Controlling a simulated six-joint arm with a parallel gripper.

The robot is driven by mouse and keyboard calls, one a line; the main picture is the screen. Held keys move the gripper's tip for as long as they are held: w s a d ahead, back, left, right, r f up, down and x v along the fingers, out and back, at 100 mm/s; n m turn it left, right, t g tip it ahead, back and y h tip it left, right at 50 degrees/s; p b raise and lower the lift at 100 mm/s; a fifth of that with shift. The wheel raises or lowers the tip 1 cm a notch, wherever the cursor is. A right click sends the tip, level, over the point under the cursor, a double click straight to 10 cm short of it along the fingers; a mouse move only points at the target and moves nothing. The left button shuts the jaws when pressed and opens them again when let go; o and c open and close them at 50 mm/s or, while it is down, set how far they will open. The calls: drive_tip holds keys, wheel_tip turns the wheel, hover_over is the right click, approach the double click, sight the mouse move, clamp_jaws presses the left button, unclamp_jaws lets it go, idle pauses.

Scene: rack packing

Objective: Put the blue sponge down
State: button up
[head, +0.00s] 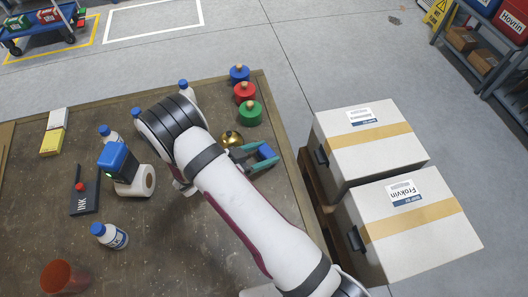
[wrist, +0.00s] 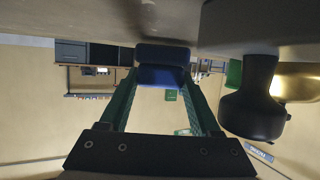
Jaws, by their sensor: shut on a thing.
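The blue sponge (head: 266,152) is between the tips of my gripper (head: 259,157) near the table's right edge. In the wrist view the sponge (wrist: 162,68) sits between the two green fingers of my gripper (wrist: 162,80), which is shut on it. The sponge is close to the brown table (head: 195,235), whose surface lies along the top of the wrist view. I cannot tell whether the sponge touches it. My forearm crosses the head view and hides part of the table left of the gripper.
A brass object (head: 231,138) stands just left of the gripper. Green (head: 250,113), red (head: 244,92) and blue (head: 239,74) knobbed pieces stand behind it. Two cartons (head: 370,145) stand beyond the table's right edge. Several bottles (head: 110,236) and a red cup (head: 65,277) are at left.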

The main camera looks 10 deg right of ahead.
drive_tip(key=shift+f, duration=0.3)
drive_tip(key=o, duration=1.3)
